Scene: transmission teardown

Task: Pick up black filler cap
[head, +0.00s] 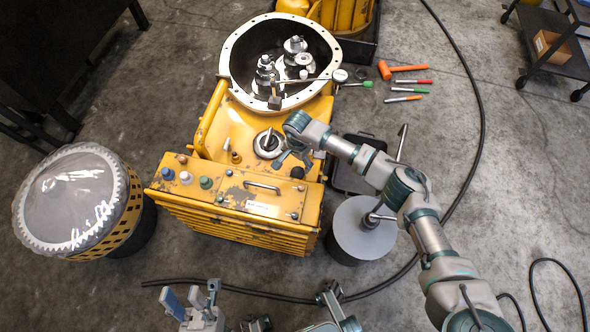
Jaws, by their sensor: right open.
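A black filler cap (297,172) sits on the top of the yellow transmission housing (232,128), near its right front corner. My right gripper (288,161) is just above and to the left of the cap, with its fingers apart. It looks empty, and I cannot tell whether a finger touches the cap. My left gripper (186,298) is low at the bottom of the view, in front of the housing. Its fingers are apart with nothing between them.
A round opening with gears (285,65) is at the back of the housing. A grey round stand (362,228) is right of it, a wrapped drum (75,200) left. A mallet (400,69) and several markers lie back right. A black cable curves across the floor.

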